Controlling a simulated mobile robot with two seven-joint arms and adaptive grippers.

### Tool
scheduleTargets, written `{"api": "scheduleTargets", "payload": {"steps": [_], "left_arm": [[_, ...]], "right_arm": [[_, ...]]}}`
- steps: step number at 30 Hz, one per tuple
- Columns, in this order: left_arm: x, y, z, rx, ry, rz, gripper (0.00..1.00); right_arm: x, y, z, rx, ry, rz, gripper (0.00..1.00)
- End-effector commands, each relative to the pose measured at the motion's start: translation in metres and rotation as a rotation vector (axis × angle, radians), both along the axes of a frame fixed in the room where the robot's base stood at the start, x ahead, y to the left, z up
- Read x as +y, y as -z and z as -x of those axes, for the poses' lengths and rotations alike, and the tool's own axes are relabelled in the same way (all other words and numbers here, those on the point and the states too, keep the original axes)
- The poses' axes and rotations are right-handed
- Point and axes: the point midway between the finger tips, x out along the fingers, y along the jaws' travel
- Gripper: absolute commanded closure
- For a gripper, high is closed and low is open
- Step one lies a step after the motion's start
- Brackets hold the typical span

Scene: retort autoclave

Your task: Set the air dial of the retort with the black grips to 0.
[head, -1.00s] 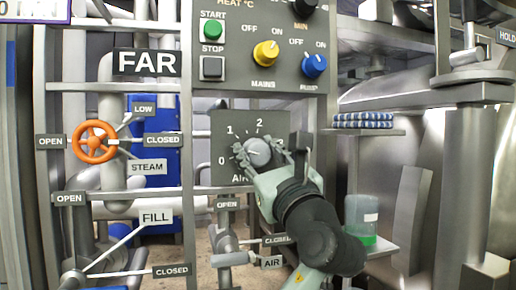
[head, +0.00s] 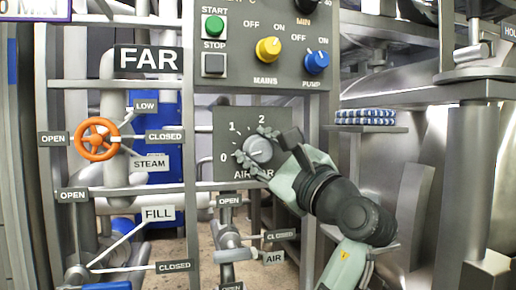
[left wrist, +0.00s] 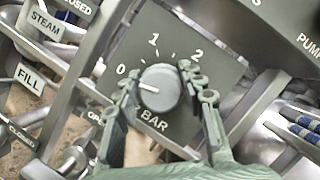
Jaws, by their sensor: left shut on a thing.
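The air dial is a round grey knob (head: 258,149) on a grey plate (head: 228,120) marked 0, 1, 2 and BAR. My left gripper (head: 256,147) is shut on it, one finger on each side, as the left wrist view also shows the knob (left wrist: 160,90) between the fingertips (left wrist: 158,84). The knob's white pointer line faces left, close to the 0 mark and seemingly a little below it. Part of the plate's lettering is hidden behind my gripper. The black grips of the retort are not clearly seen. My right gripper is not in view.
Above is a switch panel (head: 300,72) with green, yellow and blue controls. An orange steam wheel (head: 97,139), FILL and AIR valve levers and pipes stand left and below. A shelf with blue-white packs (head: 365,117) is to the right.

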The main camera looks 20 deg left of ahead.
Motion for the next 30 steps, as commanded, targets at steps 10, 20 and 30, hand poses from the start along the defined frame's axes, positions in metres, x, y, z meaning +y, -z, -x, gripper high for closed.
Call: {"api": "scheduleTargets", "payload": {"steps": [10, 20, 30], "left_arm": [[0.000, 0.001, 0.000, -0.003, 0.000, 0.006, 0.90], [0.000, 0.000, 0.000, -0.002, 0.001, 0.005, 0.39], [-0.011, 0.004, 0.008, -0.002, 0.003, 0.004, 0.39]], "right_arm": [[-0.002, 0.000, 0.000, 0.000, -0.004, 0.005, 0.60], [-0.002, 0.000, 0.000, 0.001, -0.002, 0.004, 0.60], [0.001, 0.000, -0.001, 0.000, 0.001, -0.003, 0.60]]}}
